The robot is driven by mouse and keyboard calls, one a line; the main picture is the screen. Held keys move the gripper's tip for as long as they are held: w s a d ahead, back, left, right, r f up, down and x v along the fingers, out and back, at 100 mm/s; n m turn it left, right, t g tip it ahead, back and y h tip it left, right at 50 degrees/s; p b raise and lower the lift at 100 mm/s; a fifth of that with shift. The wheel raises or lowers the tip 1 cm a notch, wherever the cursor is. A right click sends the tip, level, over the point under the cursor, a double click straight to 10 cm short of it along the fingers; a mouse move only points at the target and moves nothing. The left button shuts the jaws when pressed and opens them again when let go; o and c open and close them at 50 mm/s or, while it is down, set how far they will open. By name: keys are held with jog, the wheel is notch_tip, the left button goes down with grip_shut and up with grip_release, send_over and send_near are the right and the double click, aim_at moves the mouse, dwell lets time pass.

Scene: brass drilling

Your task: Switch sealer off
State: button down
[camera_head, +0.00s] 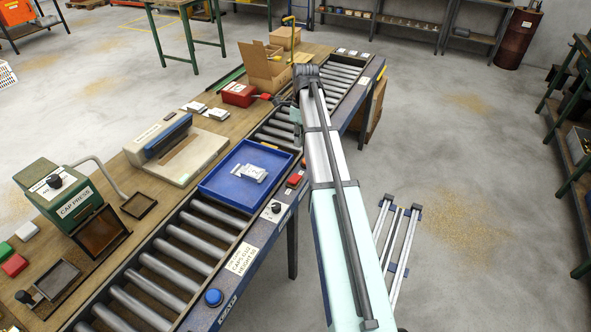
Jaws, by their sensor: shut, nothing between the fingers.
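The sealer appears to be the cream machine (194,160) with a blue-grey bar across its top, on the wooden bench left of the rollers. Its label is too small to read, and I cannot make out its switch or its setting. My arm reaches over the conveyor from the lower right and bends down at its far end. My gripper (284,101) is small and partly hidden by the arm, above the rollers near the red box. It looks shut and empty, well apart from the cream machine.
A blue tray (228,203) with white packets sits on the rollers. A black knob (275,208), a red button (294,180) and a blue button (213,297) line the conveyor's edge. A red box (238,95), an open carton (264,69) and a green cap press (59,196) stand on the bench.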

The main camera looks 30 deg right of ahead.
aim_at(295, 181)
jog(key=f+p, duration=0.1)
jog(key=f, duration=0.3)
jog(key=s+a+f+p, duration=0.1)
jog(key=f+p, duration=0.1)
jog(key=f, duration=0.3)
jog(key=a+f+p, duration=0.1)
jog(key=f, duration=0.3)
jog(key=shift+s+f, duration=0.3)
jog(key=shift+f, duration=0.1)
